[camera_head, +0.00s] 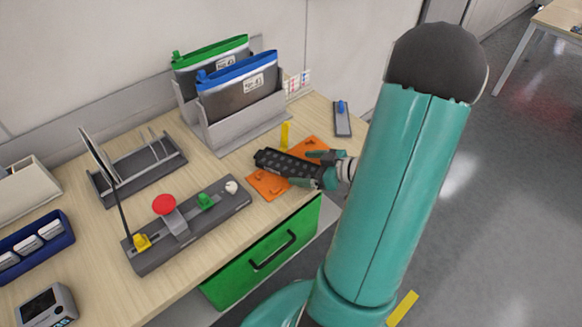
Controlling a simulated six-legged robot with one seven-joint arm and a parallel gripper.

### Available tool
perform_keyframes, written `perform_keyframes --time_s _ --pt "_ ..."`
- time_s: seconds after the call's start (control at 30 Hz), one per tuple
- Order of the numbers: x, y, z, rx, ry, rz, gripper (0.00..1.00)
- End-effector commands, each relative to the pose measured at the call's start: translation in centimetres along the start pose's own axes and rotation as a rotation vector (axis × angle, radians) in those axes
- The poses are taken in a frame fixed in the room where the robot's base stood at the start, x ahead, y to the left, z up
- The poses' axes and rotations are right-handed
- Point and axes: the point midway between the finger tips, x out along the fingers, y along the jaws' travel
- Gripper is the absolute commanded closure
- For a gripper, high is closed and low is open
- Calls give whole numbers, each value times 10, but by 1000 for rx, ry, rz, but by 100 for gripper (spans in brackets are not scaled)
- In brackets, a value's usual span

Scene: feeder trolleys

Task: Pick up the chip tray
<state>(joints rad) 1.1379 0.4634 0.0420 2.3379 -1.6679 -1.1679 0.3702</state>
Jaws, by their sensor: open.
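The chip tray (280,160) looks like a black, dimpled strip and lies over an orange mat (267,185) near the right part of the wooden table. My gripper (318,169) is at the tray's right end, with one teal finger on the far side and one on the near side. The fingers are apart and the tray's end appears to lie between them. I cannot tell whether either finger touches it. Part of the tray's right end is hidden by the gripper.
A grey control bar (190,228) with coloured knobs stands left of the mat. A grey holder (233,125) with green and blue pouches stands behind. A small yellow upright piece (285,134) is just behind the tray. A green drawer (262,262) is below the table's front edge.

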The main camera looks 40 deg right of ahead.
Motion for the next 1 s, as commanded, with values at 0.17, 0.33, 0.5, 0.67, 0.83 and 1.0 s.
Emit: perform_keyframes --time_s 0.17,0.33,0.5,0.67,0.83,1.0 --pt "22 -1 0 1 0 -1 11" --pt "24 -1 0 0 -1 0 11" --pt "24 -1 0 0 -1 0 29" --pt "24 -1 0 0 -1 0 60" --pt "24 -1 0 0 0 0 68" --pt "23 -1 -2 -1 0 1 68"
